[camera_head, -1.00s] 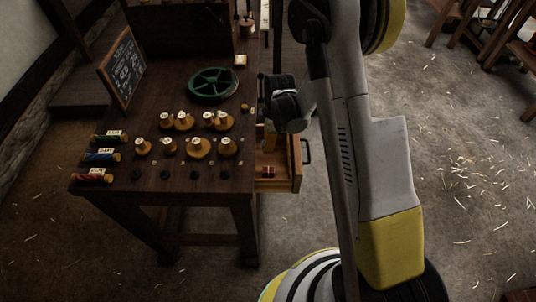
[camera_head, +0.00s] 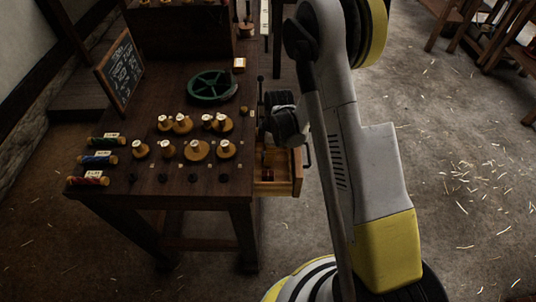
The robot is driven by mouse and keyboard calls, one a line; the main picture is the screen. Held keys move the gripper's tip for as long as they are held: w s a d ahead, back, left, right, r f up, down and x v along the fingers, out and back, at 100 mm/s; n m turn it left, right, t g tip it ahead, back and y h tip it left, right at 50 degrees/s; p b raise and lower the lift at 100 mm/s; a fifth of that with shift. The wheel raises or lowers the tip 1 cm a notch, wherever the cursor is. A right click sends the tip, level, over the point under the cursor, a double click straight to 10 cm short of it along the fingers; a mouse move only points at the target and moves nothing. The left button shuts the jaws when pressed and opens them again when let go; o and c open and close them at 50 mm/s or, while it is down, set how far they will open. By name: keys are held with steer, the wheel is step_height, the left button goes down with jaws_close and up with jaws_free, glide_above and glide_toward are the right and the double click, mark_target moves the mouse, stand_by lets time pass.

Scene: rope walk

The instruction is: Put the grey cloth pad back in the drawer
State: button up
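The wooden drawer (camera_head: 278,188) stands open at the right side of the dark workbench, with its handle on the right. Small dark and reddish items show inside it, too small to name. My gripper (camera_head: 268,143) is over the back of the drawer, mostly hidden by my dark wrist joint. Its fingers cannot be made out, so I cannot tell whether it is open or holds anything. I cannot pick out the grey cloth pad in this view.
The workbench (camera_head: 150,125) holds several wooden bobbins (camera_head: 197,151), a green wheel (camera_head: 212,86), a framed chalkboard (camera_head: 120,70) and coloured rolls (camera_head: 98,160) at its left edge. The straw-strewn floor (camera_head: 465,190) is open on the right.

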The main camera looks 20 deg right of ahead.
steer(key=s+r+m+t+p, duration=0.1)
steer(key=s+r+m+p, duration=0.15)
steer(key=r, duration=1.25)
steer(key=s+r+m+t+p, duration=0.2)
steer(key=s+r+m, duration=0.2)
steer(key=r, duration=1)
steer(key=s+r+m+t, duration=0.1)
steer(key=s+r+m, duration=0.3)
steer(key=s, duration=0.2)
steer(key=s+r+m+t+h, duration=0.1)
steer(key=s+r+m+t, duration=0.1)
steer(key=s+r+m, duration=0.2)
steer(key=s, duration=0.3)
steer(key=shift+s+t, duration=0.25)
steer(key=shift+t, duration=0.05)
steer(key=shift+f, duration=0.2)
